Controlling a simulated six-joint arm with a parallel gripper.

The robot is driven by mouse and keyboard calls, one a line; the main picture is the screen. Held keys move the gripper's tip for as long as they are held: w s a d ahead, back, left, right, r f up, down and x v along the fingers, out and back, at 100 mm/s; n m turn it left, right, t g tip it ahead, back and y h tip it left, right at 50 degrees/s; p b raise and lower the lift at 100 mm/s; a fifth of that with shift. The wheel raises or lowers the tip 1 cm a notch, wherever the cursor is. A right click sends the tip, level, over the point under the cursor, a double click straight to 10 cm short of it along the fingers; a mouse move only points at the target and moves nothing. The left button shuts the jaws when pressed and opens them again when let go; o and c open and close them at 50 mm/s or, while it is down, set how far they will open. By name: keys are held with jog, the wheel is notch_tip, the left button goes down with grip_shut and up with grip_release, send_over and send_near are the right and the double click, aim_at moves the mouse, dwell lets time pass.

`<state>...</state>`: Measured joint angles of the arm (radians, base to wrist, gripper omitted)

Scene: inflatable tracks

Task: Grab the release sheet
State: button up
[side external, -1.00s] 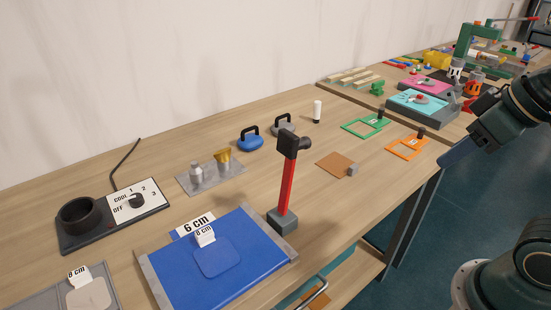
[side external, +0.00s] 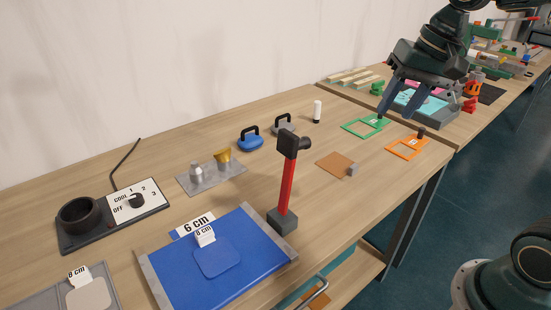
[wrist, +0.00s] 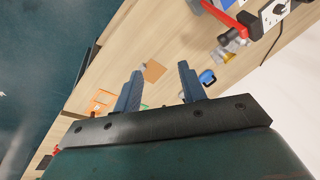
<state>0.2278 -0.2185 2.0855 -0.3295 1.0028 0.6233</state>
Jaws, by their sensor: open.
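The release sheet appears to be the small brown square (side external: 335,164) lying flat on the bench, with a grey block (side external: 352,171) at its right edge. It also shows in the wrist view as a tan square (wrist: 154,71) between my fingers, some distance beyond them. My gripper (side external: 398,107) is open and empty, raised above the bench to the right of and behind the sheet, near the green frame. In the wrist view both dark blue fingers (wrist: 160,72) are spread apart.
A red-handled hammer (side external: 288,180) stands upright left of the sheet. Green (side external: 364,126) and orange (side external: 407,147) frames with dark knobs lie to its right. A blue weight (side external: 250,141), a grey weight (side external: 284,126) and a white cylinder (side external: 317,111) stand behind.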

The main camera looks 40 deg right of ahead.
jog(key=w+d+f+m+g+y, duration=0.1)
jog(key=w+d+f+m, duration=0.15)
jog(key=w+d, duration=0.2)
jog(key=w+d+f+m+g, duration=0.1)
jog(key=w+d+f+m, duration=0.15)
jog(key=w, duration=0.35)
jog(key=w+d+f+m+g+y, duration=0.1)
jog(key=w+d+f+m, duration=0.3)
jog(key=d+f, duration=0.6)
jog(key=shift+d+m+y, duration=0.55)
jog(key=shift+m+y, duration=0.05)
jog(key=shift+m, duration=0.5)
jog(key=shift+w+f, duration=0.1)
jog(key=shift+f, duration=0.05)
send_over(354, 166)
jog(key=d, duration=0.3)
jog(key=shift+f, duration=3.85)
jog(key=shift+f, duration=0.1)
jog(key=shift+x, duration=2.5)
jog(key=shift+a, duration=0.1)
